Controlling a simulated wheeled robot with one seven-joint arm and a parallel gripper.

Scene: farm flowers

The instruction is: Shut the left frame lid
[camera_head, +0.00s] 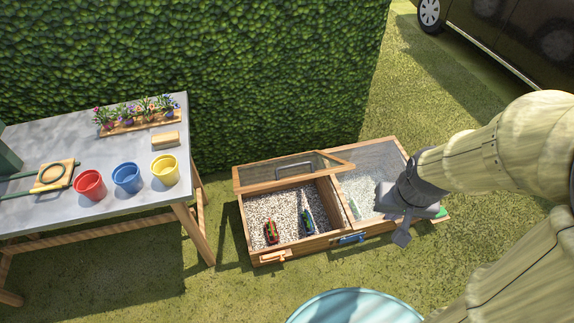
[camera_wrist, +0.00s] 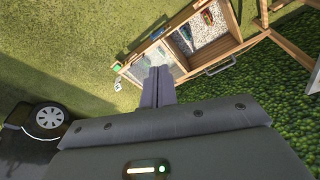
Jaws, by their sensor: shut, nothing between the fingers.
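A wooden cold frame (camera_head: 300,249) stands on the grass, with two gravel-floored bays side by side. The left frame lid (camera_head: 242,180) is raised and tilted back toward the hedge, with a grey handle (camera_head: 294,164) on it. The left bay is open and holds a red item (camera_head: 271,232) and a blue-and-green item (camera_head: 307,212). The right lid (camera_head: 385,158) lies down over the right bay. My gripper (camera_head: 402,236) is shut and empty above the right bay's front right part, well right of the left lid. Its fingers also show in the wrist view (camera_wrist: 158,82).
A work table (camera_head: 45,225) with red, blue and yellow pots (camera_head: 127,178) stands left of the frame. A tall hedge (camera_head: 240,70) rises behind. A round light-blue top (camera_head: 355,307) is in front. A car (camera_head: 510,35) is at the back right.

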